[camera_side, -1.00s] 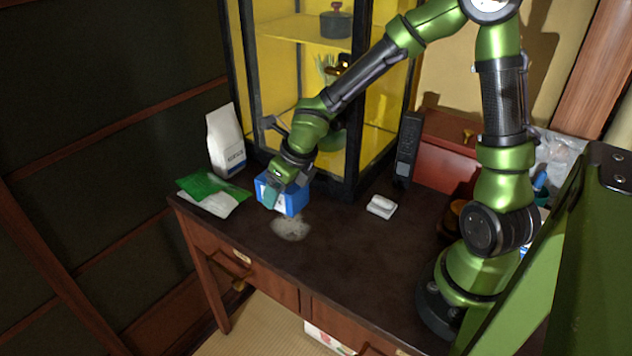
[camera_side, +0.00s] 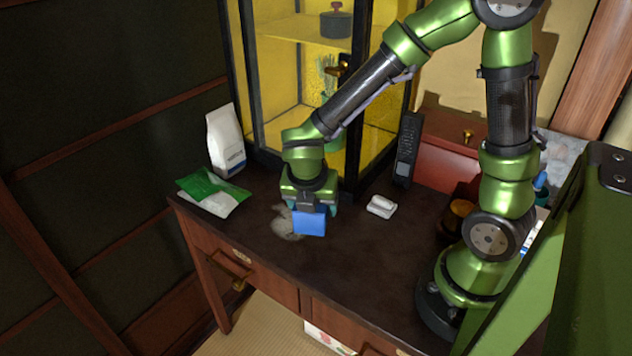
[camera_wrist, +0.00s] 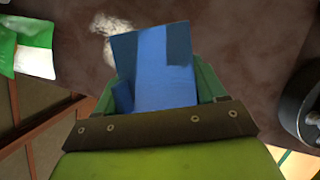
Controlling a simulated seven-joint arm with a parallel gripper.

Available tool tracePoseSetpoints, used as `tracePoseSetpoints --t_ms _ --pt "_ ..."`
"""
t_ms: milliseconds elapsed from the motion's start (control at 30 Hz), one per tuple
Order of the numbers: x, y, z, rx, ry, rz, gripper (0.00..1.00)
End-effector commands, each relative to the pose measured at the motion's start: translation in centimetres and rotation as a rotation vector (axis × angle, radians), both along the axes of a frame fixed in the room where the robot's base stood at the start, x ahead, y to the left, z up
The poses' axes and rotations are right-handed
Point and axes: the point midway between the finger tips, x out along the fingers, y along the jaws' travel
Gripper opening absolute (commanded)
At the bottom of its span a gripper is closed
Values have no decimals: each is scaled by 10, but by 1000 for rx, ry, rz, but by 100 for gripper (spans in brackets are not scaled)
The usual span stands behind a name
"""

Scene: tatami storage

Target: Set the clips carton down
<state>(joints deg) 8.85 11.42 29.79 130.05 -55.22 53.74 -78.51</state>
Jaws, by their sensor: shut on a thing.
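The clips carton (camera_side: 309,222) is a small blue box in my gripper (camera_side: 309,205), at the middle of the dark desk's left half in the side view. My gripper points down and is shut on the carton, with its teal fingers on either side. In the wrist view the carton (camera_wrist: 160,75) stands out between the fingers, over the desk top. I cannot tell whether the carton's underside touches the desk.
A pale stain (camera_side: 285,222) lies beside the carton. A green and white packet (camera_side: 212,193) and a white bag (camera_side: 225,140) are to the left. A small white object (camera_side: 381,206) is to the right. A glass cabinet (camera_side: 352,150) stands behind.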

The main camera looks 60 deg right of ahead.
Motion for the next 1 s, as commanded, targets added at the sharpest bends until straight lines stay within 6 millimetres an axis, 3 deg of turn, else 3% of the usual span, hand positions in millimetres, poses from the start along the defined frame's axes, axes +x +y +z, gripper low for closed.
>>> tracePoseSetpoints --t_ms 300,500,700,1000 --pt "-61 -4 1 0 0 -1166 39" --pt "-87 -2 6 0 -2 -1754 39" --pt "-96 2 3 -2 -1 -1993 39" --pt "-96 2 -37 -3 -1 -2014 39"
